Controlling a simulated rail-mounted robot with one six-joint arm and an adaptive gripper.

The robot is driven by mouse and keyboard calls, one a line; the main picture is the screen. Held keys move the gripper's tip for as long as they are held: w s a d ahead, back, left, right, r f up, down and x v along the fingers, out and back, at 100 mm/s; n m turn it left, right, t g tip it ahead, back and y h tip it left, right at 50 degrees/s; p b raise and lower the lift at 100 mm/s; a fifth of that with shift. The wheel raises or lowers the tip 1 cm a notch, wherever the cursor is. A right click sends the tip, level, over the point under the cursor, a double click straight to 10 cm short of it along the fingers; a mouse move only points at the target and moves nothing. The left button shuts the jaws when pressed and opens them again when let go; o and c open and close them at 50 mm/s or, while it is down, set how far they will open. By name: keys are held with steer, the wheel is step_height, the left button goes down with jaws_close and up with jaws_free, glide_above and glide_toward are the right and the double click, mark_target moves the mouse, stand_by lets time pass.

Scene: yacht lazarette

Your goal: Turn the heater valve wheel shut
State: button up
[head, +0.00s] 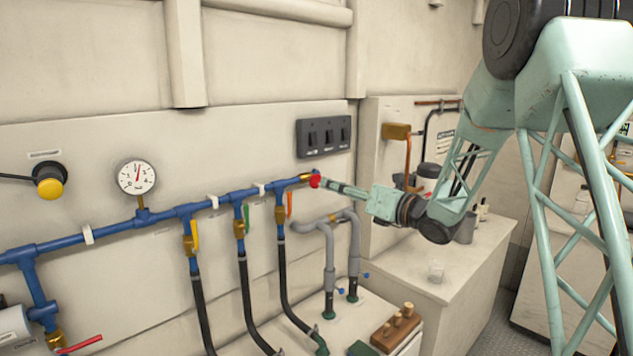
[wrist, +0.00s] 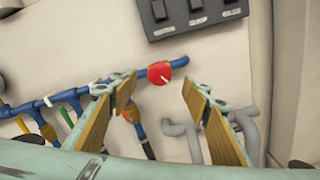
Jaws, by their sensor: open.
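A small red round wheel (head: 314,181), taken as the heater valve wheel, sits at the right end of the blue pipe (head: 158,220) on the wall. In the wrist view the wheel (wrist: 159,73) shows a pale mark on its face. My gripper (head: 326,184) reaches in from the right, its tips close to the wheel. In the wrist view my gripper (wrist: 158,80) is open, with one finger on each side and the wheel in line with the gap. I cannot tell whether either finger touches it. No label for the wheel is readable.
A black switch panel (head: 324,136) is just above the wheel. Valves with coloured levers (head: 194,234) and black hoses hang to its left. Grey bent pipes (head: 329,250) stand below. A pressure gauge (head: 136,177) is farther left. A counter (head: 450,265) is at right.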

mark_target(318, 181)
steer(key=shift+x, duration=4.65)
steer(key=shift+c, duration=0.8)
steer(key=c, duration=0.7)
